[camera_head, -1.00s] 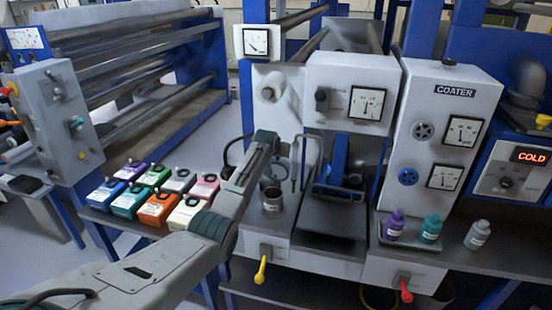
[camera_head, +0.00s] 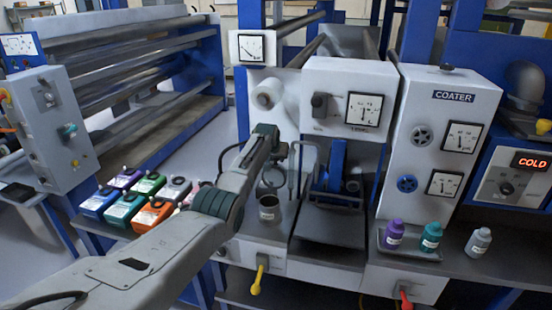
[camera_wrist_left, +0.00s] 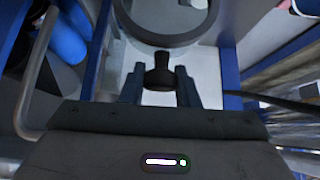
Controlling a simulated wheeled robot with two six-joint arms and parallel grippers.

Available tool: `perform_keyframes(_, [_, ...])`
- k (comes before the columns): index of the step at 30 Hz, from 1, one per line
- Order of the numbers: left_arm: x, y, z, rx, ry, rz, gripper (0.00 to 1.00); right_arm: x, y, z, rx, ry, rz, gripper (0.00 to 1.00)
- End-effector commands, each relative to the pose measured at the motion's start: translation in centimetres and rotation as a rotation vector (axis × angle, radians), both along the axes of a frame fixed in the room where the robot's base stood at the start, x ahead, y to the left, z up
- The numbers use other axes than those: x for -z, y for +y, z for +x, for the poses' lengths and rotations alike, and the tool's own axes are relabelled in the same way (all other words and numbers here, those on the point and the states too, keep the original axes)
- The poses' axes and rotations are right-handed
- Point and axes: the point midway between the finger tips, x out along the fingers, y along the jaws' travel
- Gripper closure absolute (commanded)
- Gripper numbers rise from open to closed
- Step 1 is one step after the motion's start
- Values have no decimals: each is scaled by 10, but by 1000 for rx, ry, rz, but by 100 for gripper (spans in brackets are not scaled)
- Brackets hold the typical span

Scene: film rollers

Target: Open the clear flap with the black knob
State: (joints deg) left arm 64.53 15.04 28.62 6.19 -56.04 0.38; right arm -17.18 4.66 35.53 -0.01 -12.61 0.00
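In the left wrist view a black knob (camera_wrist_left: 160,78) stands between the two blue fingers of my left gripper (camera_wrist_left: 159,68). The fingers are apart, one on each side of the knob, with what look like narrow gaps; contact is not clear. A pale surface shows behind the knob. The edges of the clear flap are hard to make out. In the head view my left arm reaches to the front of the coating machine, left of the white gauge box, and its fingers are too small to tell there. My right gripper is not in view.
A grey metal cup (camera_head: 269,207) stands just below my left wrist. Several coloured cartridges (camera_head: 125,209) sit to its left. Purple (camera_head: 394,234), teal (camera_head: 431,237) and grey (camera_head: 478,242) bottles stand at right. The white gauge box (camera_head: 345,95) overhangs the dark tray (camera_head: 330,222).

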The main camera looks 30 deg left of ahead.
Motion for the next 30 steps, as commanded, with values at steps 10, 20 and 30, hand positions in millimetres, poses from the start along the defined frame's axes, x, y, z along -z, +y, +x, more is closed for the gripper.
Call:
perform_keyframes(10, [2, 0, -1, 0, 3, -1, 51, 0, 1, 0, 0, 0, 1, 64])
perform_keyframes(20, [-8, -1, -7, 0, 0, 0, 51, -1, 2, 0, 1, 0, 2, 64])
perform_keyframes(30, [-39, -7, -31, 0, -2, 2, 51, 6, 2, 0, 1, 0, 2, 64])
